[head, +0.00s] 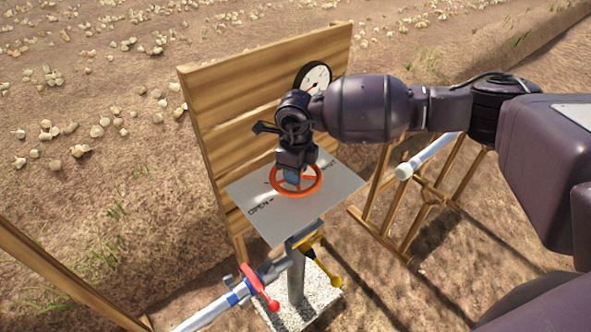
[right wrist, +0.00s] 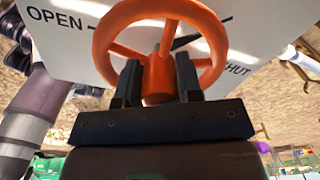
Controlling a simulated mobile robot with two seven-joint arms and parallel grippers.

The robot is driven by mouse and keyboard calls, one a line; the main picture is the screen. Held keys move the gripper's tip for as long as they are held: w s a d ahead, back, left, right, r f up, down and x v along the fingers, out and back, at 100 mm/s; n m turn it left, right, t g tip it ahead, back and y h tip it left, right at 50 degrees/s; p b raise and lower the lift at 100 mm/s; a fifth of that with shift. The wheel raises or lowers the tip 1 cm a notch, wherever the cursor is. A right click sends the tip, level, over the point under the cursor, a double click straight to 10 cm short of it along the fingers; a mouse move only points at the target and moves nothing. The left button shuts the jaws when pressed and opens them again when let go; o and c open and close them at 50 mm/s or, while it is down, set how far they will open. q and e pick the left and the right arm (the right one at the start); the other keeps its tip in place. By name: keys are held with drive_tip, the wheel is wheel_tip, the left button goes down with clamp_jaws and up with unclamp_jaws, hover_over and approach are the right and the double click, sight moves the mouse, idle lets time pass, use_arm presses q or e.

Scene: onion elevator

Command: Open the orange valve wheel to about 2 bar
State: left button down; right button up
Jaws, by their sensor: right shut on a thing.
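The orange valve wheel (head: 318,188) lies on a tilted metal plate (head: 250,190) in front of the wooden board. My right gripper (head: 292,174) comes down on it from above. In the right wrist view the two dark fingers (right wrist: 158,84) stand on either side of the wheel's orange hub (right wrist: 158,72) and are shut on the wheel. The rim (right wrist: 110,45) arches beyond them, with OPEN printed at left and SHUT at right on the plate. A round pressure gauge (head: 314,77) with a white face hangs on the board; its reading is too small to tell.
The wooden board (head: 215,85) rises behind the plate. Below are a red lever (head: 262,288) and a yellow lever (head: 320,264) on the piping, above a speckled base block (head: 320,297). A white pipe (head: 425,158) on a wooden stand is at right. Onions lie on the soil behind.

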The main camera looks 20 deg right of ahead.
drive_tip(key=shift+r, duration=0.1)
idle(0.3)
drive_tip(key=o, duration=0.7)
drive_tip(key=shift+c, duration=0.2)
wheel_tip(320, 180, up, 11)
drive_tip(key=shift+f+p, duration=0.1)
drive_tip(key=shift+p, duration=0.3)
drive_tip(key=shift+a, duration=0.1)
